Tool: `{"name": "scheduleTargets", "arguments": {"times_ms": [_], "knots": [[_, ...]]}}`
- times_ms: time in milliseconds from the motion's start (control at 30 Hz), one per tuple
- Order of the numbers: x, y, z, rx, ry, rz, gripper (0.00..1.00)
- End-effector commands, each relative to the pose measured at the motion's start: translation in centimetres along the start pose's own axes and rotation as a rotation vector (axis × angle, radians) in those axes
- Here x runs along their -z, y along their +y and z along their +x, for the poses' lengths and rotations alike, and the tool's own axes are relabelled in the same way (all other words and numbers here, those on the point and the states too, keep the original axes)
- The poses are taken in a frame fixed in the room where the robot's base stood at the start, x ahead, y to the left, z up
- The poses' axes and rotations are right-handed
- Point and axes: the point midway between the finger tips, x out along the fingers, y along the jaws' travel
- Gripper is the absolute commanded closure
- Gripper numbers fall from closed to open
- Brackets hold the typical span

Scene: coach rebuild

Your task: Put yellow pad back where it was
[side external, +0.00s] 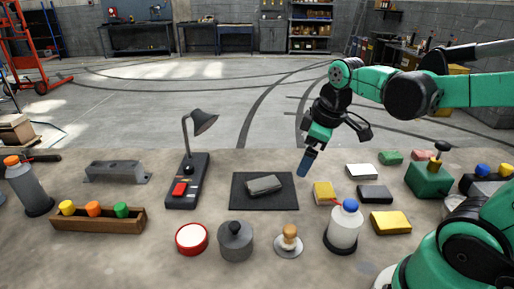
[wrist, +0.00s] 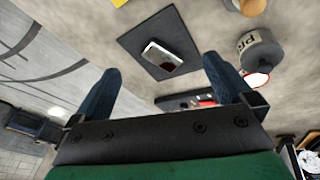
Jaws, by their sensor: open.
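Two yellow pads lie on the worktop in the side view: a smaller one (side external: 323,192) just right of the black mat (side external: 240,203) and behind the white bottle, and a larger one (side external: 390,222) right of that bottle. A grey block (side external: 264,185) lies on the mat. My gripper (side external: 306,166) is open and empty, pointing down above the worktop between the mat and the smaller pad. In the wrist view its fingers (wrist: 161,64) stand apart, with the grey block and mat beyond them. A yellow edge (wrist: 118,2) shows at the top there; I cannot tell which pad.
A white bottle with a blue cap (side external: 344,228) stands near the smaller pad. A lamp on a switch base (side external: 188,180) stands left of the mat.

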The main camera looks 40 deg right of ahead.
Motion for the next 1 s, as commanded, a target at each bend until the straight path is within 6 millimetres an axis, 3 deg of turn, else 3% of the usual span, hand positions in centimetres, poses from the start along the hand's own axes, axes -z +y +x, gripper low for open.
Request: {"name": "scheduleTargets", "arguments": {"times_ms": [100,300,1000], "knots": [[1.1,-3.4,-0.4,-0.026,0.151,0.180,0.00],[1.9,-6.1,-0.7,0.004,0.308,0.385,0.00],[2.0,-6.4,-0.7,0.011,0.327,0.420,0.00]]}}
